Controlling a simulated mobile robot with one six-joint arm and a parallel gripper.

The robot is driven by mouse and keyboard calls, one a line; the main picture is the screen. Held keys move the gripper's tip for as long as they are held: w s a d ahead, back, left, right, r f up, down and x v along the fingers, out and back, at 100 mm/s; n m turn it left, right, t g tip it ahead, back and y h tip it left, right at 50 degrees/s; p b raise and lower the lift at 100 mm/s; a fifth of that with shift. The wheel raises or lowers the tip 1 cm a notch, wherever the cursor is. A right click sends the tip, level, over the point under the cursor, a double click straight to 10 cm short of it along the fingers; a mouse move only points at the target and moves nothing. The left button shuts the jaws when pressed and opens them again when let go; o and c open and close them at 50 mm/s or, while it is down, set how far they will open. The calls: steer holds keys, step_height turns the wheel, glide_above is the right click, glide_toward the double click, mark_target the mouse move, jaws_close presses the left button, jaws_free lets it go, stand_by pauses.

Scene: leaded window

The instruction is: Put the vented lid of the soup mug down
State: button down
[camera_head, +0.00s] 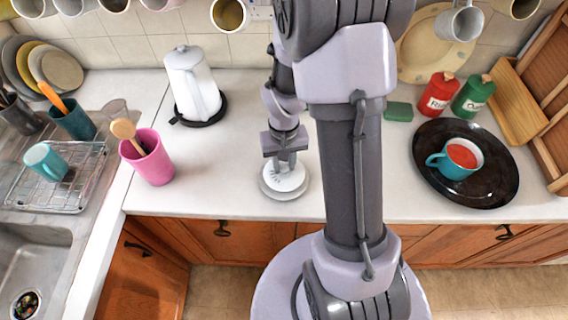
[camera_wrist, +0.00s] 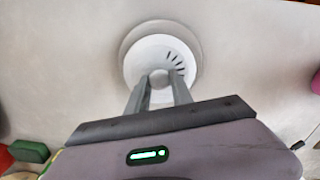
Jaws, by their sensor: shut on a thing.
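The vented lid (camera_head: 285,178) is a white disc with dark slots and a round knob, low over or on the counter in the head view. My gripper (camera_head: 284,164) is above it, shut on its knob. In the wrist view the lid (camera_wrist: 152,55) lies just beyond my gripper (camera_wrist: 159,80), slots facing up. A wider pale ring shows around it; I cannot tell whether that is its rim or something beneath. Whether the lid touches the counter is also unclear. The teal soup mug (camera_head: 462,170), open with red soup inside, stands on a black oval tray (camera_head: 432,185) at the right.
The white counter (camera_head: 240,125) is clear around the lid. A pink cup (camera_head: 152,165) with a wooden spoon and a white kettle (camera_head: 190,80) stand to the left. A green sponge (camera_head: 399,111), red canister (camera_head: 437,95) and green canister (camera_head: 473,96) are at the back right.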

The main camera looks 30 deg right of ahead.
steer(key=shift+f, duration=0.1)
steer(key=shift+f+b, duration=0.45)
steer(key=shift+b, duration=0.05)
steer(key=c, duration=1.1)
jaws_free()
steer(key=shift+r, duration=0.1)
steer(key=shift+r, duration=0.1)
